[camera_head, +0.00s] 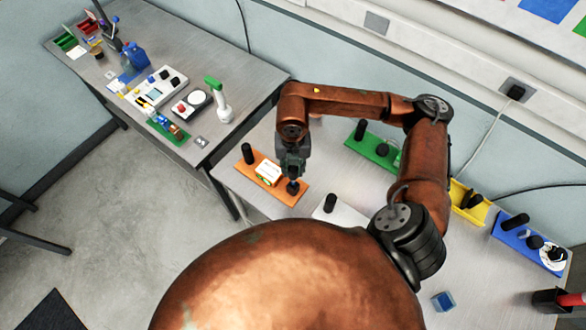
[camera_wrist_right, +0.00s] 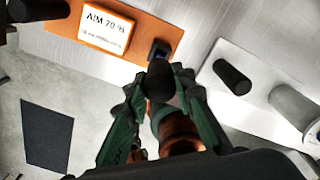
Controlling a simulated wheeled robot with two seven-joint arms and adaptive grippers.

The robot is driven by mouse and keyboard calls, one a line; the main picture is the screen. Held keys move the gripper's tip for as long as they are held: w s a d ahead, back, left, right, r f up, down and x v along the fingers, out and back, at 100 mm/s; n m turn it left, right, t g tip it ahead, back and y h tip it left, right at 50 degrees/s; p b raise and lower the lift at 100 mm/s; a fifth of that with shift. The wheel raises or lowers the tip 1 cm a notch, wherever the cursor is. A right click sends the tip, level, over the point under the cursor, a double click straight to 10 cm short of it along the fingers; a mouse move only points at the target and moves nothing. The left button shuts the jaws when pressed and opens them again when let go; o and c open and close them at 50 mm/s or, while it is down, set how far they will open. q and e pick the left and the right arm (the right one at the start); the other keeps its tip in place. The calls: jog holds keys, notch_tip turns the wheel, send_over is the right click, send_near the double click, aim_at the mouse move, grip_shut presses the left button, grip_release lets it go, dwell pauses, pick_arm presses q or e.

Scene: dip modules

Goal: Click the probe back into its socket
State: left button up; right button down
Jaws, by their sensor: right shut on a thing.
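An orange module plate (camera_head: 286,194) lies on the near table, with a white label block (camera_head: 268,173) and a black post (camera_head: 247,153) on it. In the right wrist view the plate (camera_wrist_right: 62,22) carries a label reading "AIM 70 %" and a small black socket (camera_wrist_right: 159,48) at its right end. My right gripper (camera_head: 292,174) points down over that end. In the right wrist view its green fingers are shut on a black cylindrical probe (camera_wrist_right: 160,82), close to the socket. I cannot tell whether probe and socket touch. My left gripper is out of view.
A white module (camera_head: 345,217) with a black post stands just right of the orange one. Green (camera_head: 371,151), yellow (camera_head: 468,202) and blue (camera_head: 525,243) modules stand farther right. A small blue block (camera_head: 443,301) lies at the lower right. Another cluttered table (camera_head: 250,92) stands at left.

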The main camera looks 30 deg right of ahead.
aim_at(293, 179)
jog(key=shift+f+b, duration=1.05)
jog(key=shift+b, duration=0.25)
dwell(2.1)
jog(key=shift+f+b, duration=1.8)
jog(key=shift+f, duration=0.4)
dwell(1.1)
jog(key=c, duration=1.6)
grip_release()
jog(key=shift+o, duration=0.8)
jog(key=o, duration=0.4)
jog(key=shift+o, duration=0.2)
jog(key=shift+r, duration=0.15)
